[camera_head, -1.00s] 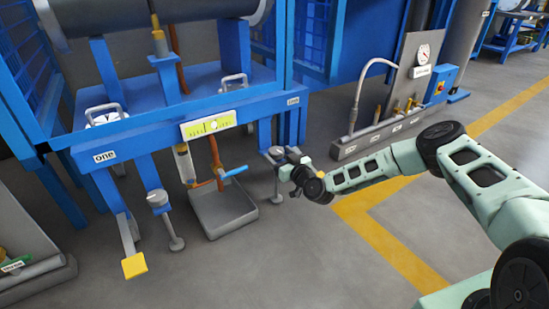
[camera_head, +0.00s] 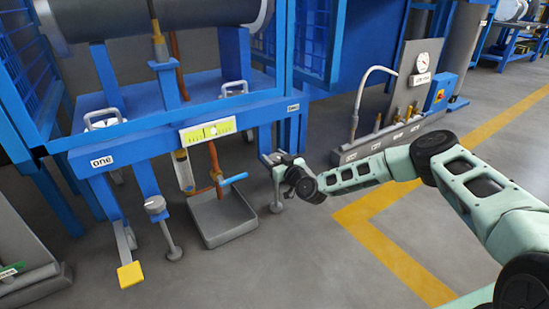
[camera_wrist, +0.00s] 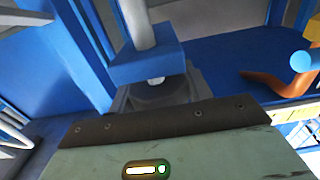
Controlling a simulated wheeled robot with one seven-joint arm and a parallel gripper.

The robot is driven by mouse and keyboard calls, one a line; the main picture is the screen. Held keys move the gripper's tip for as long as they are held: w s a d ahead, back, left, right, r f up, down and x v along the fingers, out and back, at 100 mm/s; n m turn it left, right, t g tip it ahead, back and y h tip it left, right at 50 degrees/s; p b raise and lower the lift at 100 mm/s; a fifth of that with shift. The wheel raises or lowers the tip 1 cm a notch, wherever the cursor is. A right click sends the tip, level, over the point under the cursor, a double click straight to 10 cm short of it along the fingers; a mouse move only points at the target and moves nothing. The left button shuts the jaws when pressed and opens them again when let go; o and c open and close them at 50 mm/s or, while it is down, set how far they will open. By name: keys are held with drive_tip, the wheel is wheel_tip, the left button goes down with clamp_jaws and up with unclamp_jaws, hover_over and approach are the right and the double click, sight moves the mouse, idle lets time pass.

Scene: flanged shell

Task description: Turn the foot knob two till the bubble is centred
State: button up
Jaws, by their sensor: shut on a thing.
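The blue bench frame (camera_head: 130,143) carries the labels one and two. Foot knob two (camera_head: 266,158) is a grey knob under the right-hand leg, mostly hidden by my gripper (camera_head: 280,163), which is shut on it from the right. In the wrist view, the grey knob (camera_wrist: 155,94) sits below a blue block, partly hidden by my gripper's dark edge. The yellow-green level (camera_head: 208,131) is on the frame's front edge; its bubble is too small to place surely. Foot knob one (camera_head: 155,203) stands free at the left.
A grey tray (camera_head: 222,218) with an orange pipe and blue-handled valve (camera_head: 232,180) above it lies left of my gripper. A yellow pedal (camera_head: 130,274) sticks out at front left. A gauge stand (camera_head: 410,85) is behind my arm. The floor in front is clear.

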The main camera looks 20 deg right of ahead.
drive_tip(key=shift+r+h+p, duration=0.25)
drive_tip(key=shift+h+p, duration=0.05)
drive_tip(key=shift+p, duration=0.45)
drive_tip(key=m+h+p, duration=0.1)
drive_tip(key=p, duration=0.1)
drive_tip(key=shift+a+r+p, duration=0.1)
drive_tip(key=shift+r+p, duration=0.05)
drive_tip(key=shift+p, duration=0.15)
drive_tip(key=shift+m+t+h+p, duration=0.4)
drive_tip(key=shift+m+h+p, duration=0.3)
drive_tip(key=shift+h+p, duration=0.45)
drive_tip(key=m+h+p, duration=0.2)
drive_tip(key=h, duration=0.1)
drive_tip(key=shift+d+f, duration=0.2)
drive_tip(key=shift+d+f+m+g+h+p, duration=0.15)
drive_tip(key=shift+d+m+g+h, duration=0.1)
drive_tip(key=shift+m+h, duration=0.8)
drive_tip(key=shift+d+m+g+h+p, duration=0.2)
drive_tip(key=shift+m+h, duration=0.35)
drive_tip(key=shift+h, duration=0.85)
drive_tip(key=shift+a+g+h, duration=0.1)
drive_tip(key=shift+g+h, duration=0.15)
drive_tip(key=shift+h, duration=0.05)
drive_tip(key=o, duration=1)
